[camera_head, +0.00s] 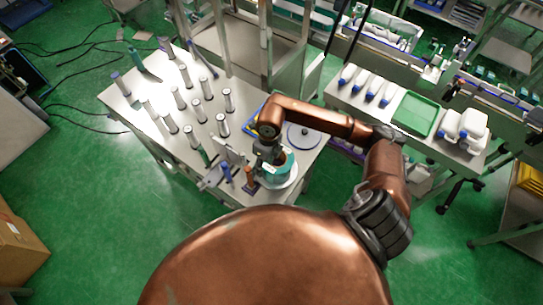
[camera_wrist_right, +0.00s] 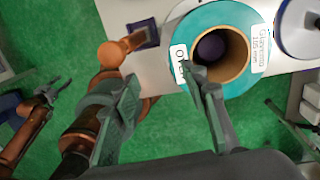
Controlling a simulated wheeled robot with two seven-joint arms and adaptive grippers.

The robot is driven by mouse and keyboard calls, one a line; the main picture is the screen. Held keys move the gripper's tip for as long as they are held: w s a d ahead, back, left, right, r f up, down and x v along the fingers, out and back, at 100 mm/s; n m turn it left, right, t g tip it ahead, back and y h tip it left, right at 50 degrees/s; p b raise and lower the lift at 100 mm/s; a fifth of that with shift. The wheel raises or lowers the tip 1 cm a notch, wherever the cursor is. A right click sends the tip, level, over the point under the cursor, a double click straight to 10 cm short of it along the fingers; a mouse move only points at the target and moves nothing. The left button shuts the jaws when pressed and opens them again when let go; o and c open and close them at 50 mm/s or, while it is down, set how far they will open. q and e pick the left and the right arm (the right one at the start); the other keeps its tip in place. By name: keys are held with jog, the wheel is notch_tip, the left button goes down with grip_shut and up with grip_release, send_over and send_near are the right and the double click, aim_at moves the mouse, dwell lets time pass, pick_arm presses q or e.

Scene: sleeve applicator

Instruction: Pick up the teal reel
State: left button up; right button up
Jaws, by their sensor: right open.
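The teal reel (camera_head: 286,162) stands on a pale round disc (camera_head: 287,181) at the table's near right corner. In the right wrist view the reel (camera_wrist_right: 210,20) shows its brown core and white labels. My right gripper (camera_head: 269,158) is at the reel in the head view. In the wrist view it (camera_wrist_right: 163,80) is open, one fingertip overlapping the reel near its core and the other left of the reel's outer edge. Contact cannot be told. My left gripper (camera_wrist_right: 48,92) appears small at the left of the wrist view; its jaws are unclear.
The table (camera_head: 147,160) bears several upright pale cylinders with dark bases. A blue-rimmed disc (camera_head: 302,136) lies behind the reel. An orange-brown upright piece (camera_head: 249,172) stands close to its left. A green tray (camera_head: 414,113) is on the right-hand bench.

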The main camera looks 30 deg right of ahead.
aim_at(269, 168)
jog(key=d, duration=0.2)
jog(key=w+h, duration=0.1)
jog(key=shift+d+f, duration=0.25)
jog(key=shift+d, duration=0.15)
jog(key=shift+s+f, duration=0.1)
jog(key=shift+f, duration=0.75)
jog(key=shift+f+p, duration=0.3)
jog(key=shift+p, duration=0.1)
notch_tip(269, 168, down, 4)
jog(key=shift+a+r+p, duration=0.15)
jog(key=shift+p, duration=0.5)
jog(key=shift+f, duration=0.55)
pick_arm(q)
jog(key=shift+s+a+r, duration=0.1)
jog(key=shift+s+r, duration=0.15)
jog(key=shift+r, duration=0.3)
jog(key=shift+s+r, duration=0.2)
jog(key=shift+r, duration=0.3)
pick_arm(e)
jog(key=shift+c, duration=0.7)
